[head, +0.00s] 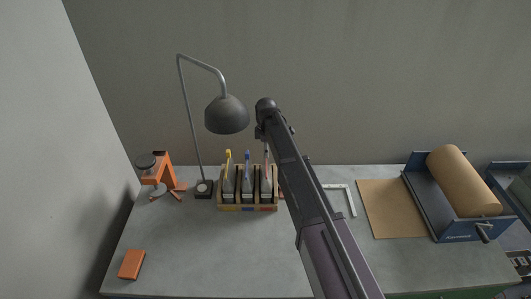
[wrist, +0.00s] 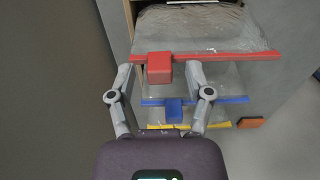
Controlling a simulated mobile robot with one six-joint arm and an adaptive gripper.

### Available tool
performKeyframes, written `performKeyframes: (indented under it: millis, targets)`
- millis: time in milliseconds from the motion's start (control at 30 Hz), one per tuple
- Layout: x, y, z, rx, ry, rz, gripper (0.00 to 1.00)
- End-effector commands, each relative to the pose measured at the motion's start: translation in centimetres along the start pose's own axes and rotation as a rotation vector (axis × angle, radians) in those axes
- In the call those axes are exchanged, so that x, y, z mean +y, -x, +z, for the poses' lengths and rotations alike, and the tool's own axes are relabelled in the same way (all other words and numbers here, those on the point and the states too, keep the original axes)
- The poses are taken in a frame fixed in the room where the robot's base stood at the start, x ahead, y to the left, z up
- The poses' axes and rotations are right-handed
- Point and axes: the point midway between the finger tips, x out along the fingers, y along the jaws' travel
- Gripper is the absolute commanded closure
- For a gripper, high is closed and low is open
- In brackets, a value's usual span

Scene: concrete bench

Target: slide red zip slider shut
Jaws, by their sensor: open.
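The red zip slider (wrist: 159,68) is a block on a long red zip strip (wrist: 235,56) across the top of a clear bag (wrist: 200,20). It sits near the strip's left end in the wrist view. My gripper (wrist: 160,74) is open, one finger on each side of the slider, with gaps visible between them. Whether a finger touches the strip is unclear. In the head view, the red strip (head: 266,157) stands upright at the right of a wooden rack (head: 248,208); my arm hides my gripper there.
A blue slider (wrist: 173,108) on its strip and a yellow strip (wrist: 172,126) lie beside the red one. An orange tripod device (head: 160,172) is left; a paper roll (head: 463,181) is right. The front bench is mostly clear.

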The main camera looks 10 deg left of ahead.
Motion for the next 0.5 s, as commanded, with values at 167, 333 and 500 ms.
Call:
performKeyframes:
  millis: [167,333,500]
  targets:
    - [-0.01,-0.17,-0.03,0.0,0.0,0.0,0.34]
    - [-0.01,-0.15,-0.05,0.0,0.001,0.0,0.34]
    - [-0.02,-0.15,-0.07,0.0,0.001,0.0,0.73]
